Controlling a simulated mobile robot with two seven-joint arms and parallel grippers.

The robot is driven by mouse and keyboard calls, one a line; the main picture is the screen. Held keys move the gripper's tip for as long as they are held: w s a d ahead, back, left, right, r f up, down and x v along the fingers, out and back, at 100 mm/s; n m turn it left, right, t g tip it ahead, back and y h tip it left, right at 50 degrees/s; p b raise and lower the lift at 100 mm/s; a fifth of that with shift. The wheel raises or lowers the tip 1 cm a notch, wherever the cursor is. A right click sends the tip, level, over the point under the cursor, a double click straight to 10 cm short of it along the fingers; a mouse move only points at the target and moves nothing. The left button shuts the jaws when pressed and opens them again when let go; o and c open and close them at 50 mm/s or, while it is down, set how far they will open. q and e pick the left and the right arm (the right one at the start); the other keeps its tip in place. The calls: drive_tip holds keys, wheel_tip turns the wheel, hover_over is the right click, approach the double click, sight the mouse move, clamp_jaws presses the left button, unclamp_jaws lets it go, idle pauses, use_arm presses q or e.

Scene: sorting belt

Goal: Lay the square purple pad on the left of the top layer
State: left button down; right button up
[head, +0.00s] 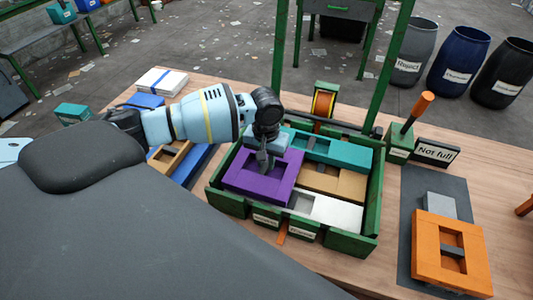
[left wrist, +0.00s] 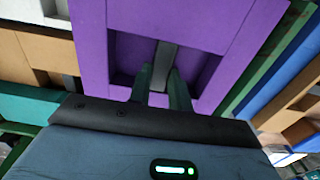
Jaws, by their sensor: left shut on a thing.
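The square purple pad (head: 244,184) has a recessed middle with a grey bar across it. In the head view it is over the left part of the green crate (head: 358,243), roughly level with its rim. My left gripper (head: 265,165) is shut on the pad's grey bar from above. The left wrist view shows the purple pad (left wrist: 225,22) filling the middle, with the fingers (left wrist: 163,88) on its bar. In the crate, a teal pad (head: 340,154), a brown pad (head: 345,187) and a white pad (head: 340,213) lie to its right. I cannot tell whether the purple pad touches what is beneath. My right gripper is not in view.
An orange pad (head: 425,258) and a grey block lie on a dark mat (head: 405,215) at the right. A lever with an orange handle (head: 418,108) and a "Not full" sign (head: 436,153) stand behind. Green posts rise behind the crate.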

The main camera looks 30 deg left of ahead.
sight(266, 164)
use_arm(q)
drive_tip(key=shift+f, duration=0.1)
idle(0.3)
drive_tip(key=shift+f, duration=0.6)
drive_tip(key=c, duration=1.2)
unclamp_jaws()
wheel_tip(266, 164, up, 8)
drive_tip(key=shift+f+p, duration=0.1)
drive_tip(key=shift+p, duration=0.25)
